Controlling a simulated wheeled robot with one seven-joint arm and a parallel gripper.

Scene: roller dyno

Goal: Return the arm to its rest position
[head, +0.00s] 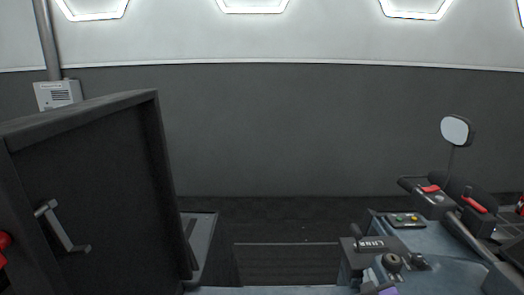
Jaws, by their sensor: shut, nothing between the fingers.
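My gripper does not show in the head view, and no part of my arm can be made out for sure. Its place relative to the things here cannot be told from this view.
A dark panel (90,185) with a metal handle (62,226) stands close at left. At lower right is a blue-grey console (430,245) with knobs and red levers; a round mirror (455,130) rises behind it. Open dark floor (285,215) lies between them, before a grey wall (300,130).

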